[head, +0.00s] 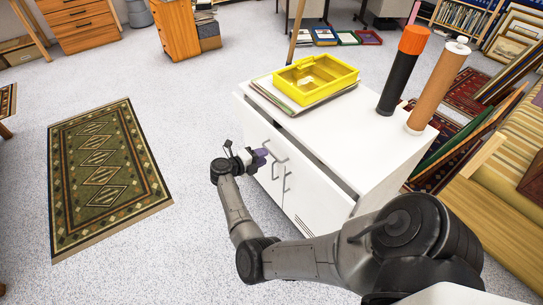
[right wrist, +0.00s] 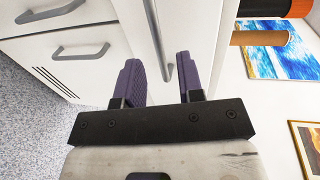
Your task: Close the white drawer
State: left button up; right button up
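The white drawer (head: 300,148) is at the top of the white cabinet's front in the head view. A dark gap runs between its front and the cabinet top, so it stands slightly out. In the right wrist view its grey handle (right wrist: 158,40) lies ahead, in line with the space between my fingers. My right gripper (head: 262,156) is at the drawer front near the handle; in the right wrist view its purple fingers (right wrist: 160,75) are apart. I cannot tell whether they touch the drawer or handle. My left gripper is not in view.
A yellow bin (head: 316,78) on papers and two tubes, black with an orange cap (head: 402,70) and brown (head: 438,85), stand on the cabinet. Lower doors have grey handles (right wrist: 80,50). A patterned rug (head: 105,175) lies left; the speckled floor between is clear. Framed prints crowd the right.

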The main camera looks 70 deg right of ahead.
jog(key=shift+b+x, duration=0.6)
jog(key=shift+x, duration=1.75)
jog(key=shift+c, duration=0.3)
grip_shut()
